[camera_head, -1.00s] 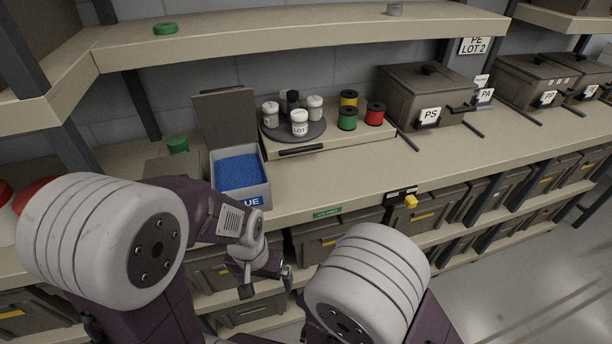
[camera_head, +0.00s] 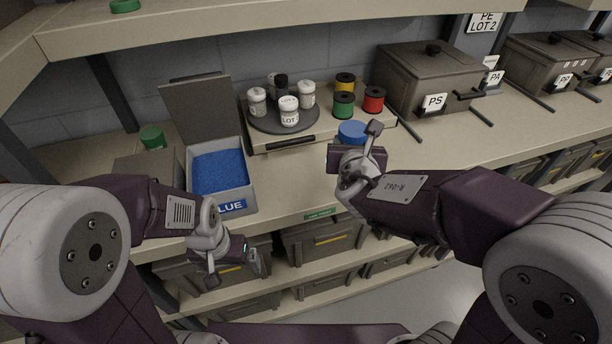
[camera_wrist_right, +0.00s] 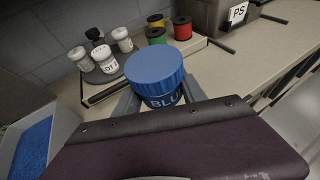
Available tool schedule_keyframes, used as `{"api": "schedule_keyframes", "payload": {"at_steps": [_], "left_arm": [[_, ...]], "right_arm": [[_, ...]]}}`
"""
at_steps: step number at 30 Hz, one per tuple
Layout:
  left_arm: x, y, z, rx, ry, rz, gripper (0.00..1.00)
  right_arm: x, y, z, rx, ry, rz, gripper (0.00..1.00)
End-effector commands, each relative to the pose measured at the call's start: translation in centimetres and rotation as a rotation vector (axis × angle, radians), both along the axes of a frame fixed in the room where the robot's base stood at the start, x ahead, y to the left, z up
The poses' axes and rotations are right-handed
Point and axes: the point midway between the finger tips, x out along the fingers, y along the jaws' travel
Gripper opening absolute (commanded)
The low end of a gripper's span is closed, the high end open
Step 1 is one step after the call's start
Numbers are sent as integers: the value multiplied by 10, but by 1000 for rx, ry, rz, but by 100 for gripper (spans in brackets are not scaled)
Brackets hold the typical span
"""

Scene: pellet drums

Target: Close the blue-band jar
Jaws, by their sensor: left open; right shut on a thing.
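The blue-band jar (camera_wrist_right: 163,99) has a blue band with white letters, partly hidden. A ribbed blue lid (camera_wrist_right: 154,68) sits on its top; I cannot tell how tight it is. In the head view the lid (camera_head: 352,130) shows above my right gripper, which hides the jar body. My right gripper (camera_wrist_right: 162,102) is shut on the jar, with a finger on each side, in front of the turntable area. My left gripper (camera_head: 233,272) is open and empty, low at the left, in front of the lower shelf bins.
An open bin of blue pellets (camera_head: 249,200) stands on the bench at left. The PS box (camera_head: 405,80) is further right. Upper shelf hangs above.

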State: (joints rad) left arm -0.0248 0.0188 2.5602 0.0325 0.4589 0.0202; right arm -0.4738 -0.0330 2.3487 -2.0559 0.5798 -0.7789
Motion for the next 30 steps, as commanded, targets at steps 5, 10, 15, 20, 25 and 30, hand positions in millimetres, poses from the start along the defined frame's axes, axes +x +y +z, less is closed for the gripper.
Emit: {"api": "schedule_keyframes", "payload": {"at_steps": [5, 10, 15, 20, 25, 30], "left_arm": [[0, 0, 0, 0, 0, 0, 100], [0, 0, -1, 0, 0, 0, 100], [0, 0, 3, 0, 0, 0, 100], [0, 0, 7, 0, 0, 0, 100], [0, 0, 8, 0, 0, 0, 100], [0, 0, 8, 0, 0, 0, 100]], "right_arm": [[1, 2, -1, -1, 0, 1, 0], [15, 26, -19, -5, 4, 6, 0], [36, 60, -42, -4, 3, 5, 0], [53, 87, -61, -3, 2, 3, 0], [61, 99, -69, -1, -1, 1, 0], [62, 100, -70, 0, -2, 1, 0]]}}
